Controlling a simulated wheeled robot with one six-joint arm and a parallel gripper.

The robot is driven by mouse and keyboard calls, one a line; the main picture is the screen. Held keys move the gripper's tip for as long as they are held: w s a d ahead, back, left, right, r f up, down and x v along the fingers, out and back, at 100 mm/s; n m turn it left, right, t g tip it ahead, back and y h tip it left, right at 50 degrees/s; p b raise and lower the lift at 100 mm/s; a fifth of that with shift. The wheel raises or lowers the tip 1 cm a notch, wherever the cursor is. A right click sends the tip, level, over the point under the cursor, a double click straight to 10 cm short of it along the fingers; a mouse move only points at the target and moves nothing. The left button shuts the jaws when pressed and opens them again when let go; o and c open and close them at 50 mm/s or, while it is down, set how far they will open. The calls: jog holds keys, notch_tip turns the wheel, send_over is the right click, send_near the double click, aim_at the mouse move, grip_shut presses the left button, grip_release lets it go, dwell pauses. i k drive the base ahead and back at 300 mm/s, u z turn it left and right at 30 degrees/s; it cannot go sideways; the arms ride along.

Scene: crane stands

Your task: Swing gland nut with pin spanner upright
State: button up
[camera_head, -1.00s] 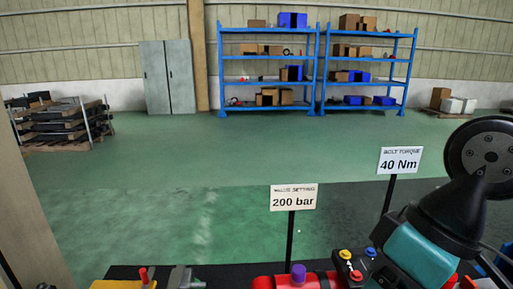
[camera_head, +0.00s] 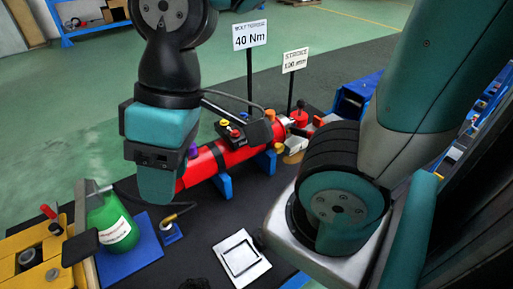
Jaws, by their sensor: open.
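A red hydraulic cylinder (camera_head: 208,163) lies on blue supports on the dark bench top, with purple and orange caps on its ports. Its far right end (camera_head: 286,123) looks metallic and may carry the gland nut. I cannot make out a pin spanner there for certain. My gripper (camera_head: 158,188) hangs at the left, over the cylinder's near end, and hides part of that end. It is open, though its fingers overlap in this view, and I see nothing between them.
A green bottle (camera_head: 112,222) stands on a blue base at the left, beside a yellow block (camera_head: 35,240) with a red lever. A white frame (camera_head: 242,257) lies on the bench in front. Signs reading 40 Nm (camera_head: 249,36) and 120 mm (camera_head: 295,60) stand behind the cylinder.

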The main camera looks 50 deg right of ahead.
aim_at(290, 130)
jog(key=u, duration=0.85)
jog(key=k, duration=1.2)
jog(key=z, duration=1.45)
